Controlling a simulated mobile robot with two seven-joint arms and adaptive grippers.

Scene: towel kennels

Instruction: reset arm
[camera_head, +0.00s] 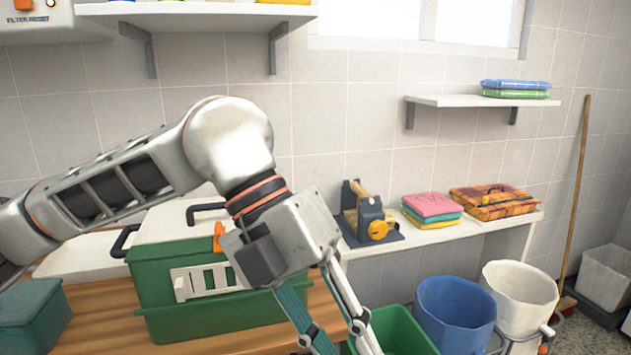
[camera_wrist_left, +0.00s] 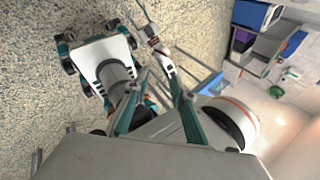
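My left arm reaches in from the left in the head view and bends down at the wrist. Its gripper (camera_head: 337,338) points down in front of the green crate, with its fingers apart and nothing seen between them. The fingertips are at or below the bottom edge. In the left wrist view the left gripper's teal-padded fingers (camera_wrist_left: 157,95) are also apart, above speckled floor. My right arm is not in the head view. Parts of my body and arm links show in the wrist view, but I cannot make out the right gripper's state.
A green crate (camera_head: 170,275) stands on the wooden counter (camera_head: 95,318) behind the left gripper. A green bin (camera_head: 402,335), a blue bucket (camera_head: 455,312) and a white bucket (camera_head: 520,295) stand to the right. A shelf behind holds folded towels (camera_head: 432,207) and an orange-brown case (camera_head: 492,205).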

